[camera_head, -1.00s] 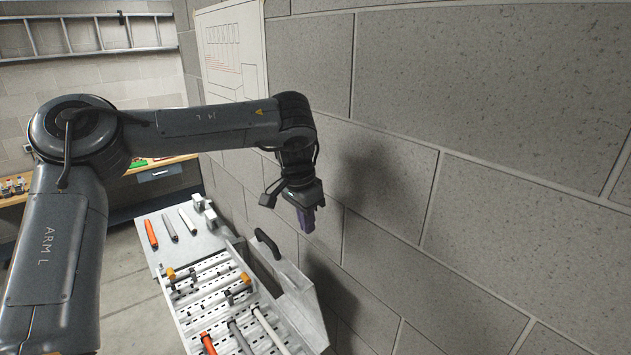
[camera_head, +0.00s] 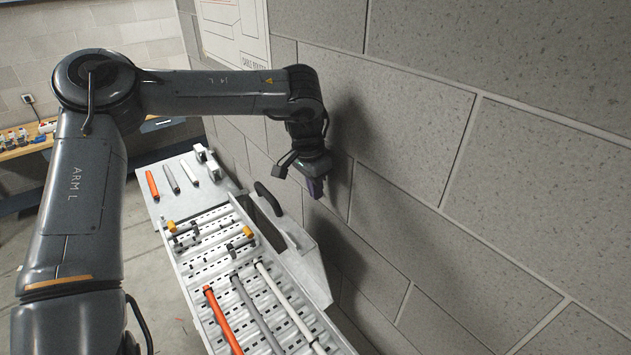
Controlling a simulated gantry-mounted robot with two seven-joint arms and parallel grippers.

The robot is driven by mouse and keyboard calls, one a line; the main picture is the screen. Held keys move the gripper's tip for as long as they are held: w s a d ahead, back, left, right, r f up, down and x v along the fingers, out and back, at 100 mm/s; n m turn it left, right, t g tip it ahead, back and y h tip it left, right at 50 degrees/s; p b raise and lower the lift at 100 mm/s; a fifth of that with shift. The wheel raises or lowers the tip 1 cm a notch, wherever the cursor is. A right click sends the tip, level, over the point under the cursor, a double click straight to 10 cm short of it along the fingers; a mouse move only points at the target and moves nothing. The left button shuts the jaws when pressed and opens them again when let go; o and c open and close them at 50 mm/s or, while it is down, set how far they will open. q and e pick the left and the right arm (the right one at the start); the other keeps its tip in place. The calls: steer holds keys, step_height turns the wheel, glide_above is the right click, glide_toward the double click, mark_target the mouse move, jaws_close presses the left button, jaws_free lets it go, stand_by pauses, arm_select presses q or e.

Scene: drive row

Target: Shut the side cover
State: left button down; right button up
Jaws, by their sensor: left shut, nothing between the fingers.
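The side cover (camera_head: 308,262) is a pale metal panel on the wall side of the slotted tray unit (camera_head: 212,262). It stands swung out, tilted toward the wall. A black handle (camera_head: 268,198) sits at its far end. My right gripper is not in view.
The block wall (camera_head: 450,160) runs close along the right side. Orange, grey and white rods (camera_head: 260,315) lie in the tray. Shorter rods (camera_head: 171,178) lie on the plate at its far end. A workbench (camera_head: 25,146) stands at the back left. Bare floor shows at left.

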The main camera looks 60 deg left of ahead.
mark_target(275, 219)
arm_select(q)
steer(key=shift+f, duration=0.55)
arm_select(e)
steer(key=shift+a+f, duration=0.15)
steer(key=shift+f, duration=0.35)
arm_select(q)
steer(key=shift+s, duration=0.1)
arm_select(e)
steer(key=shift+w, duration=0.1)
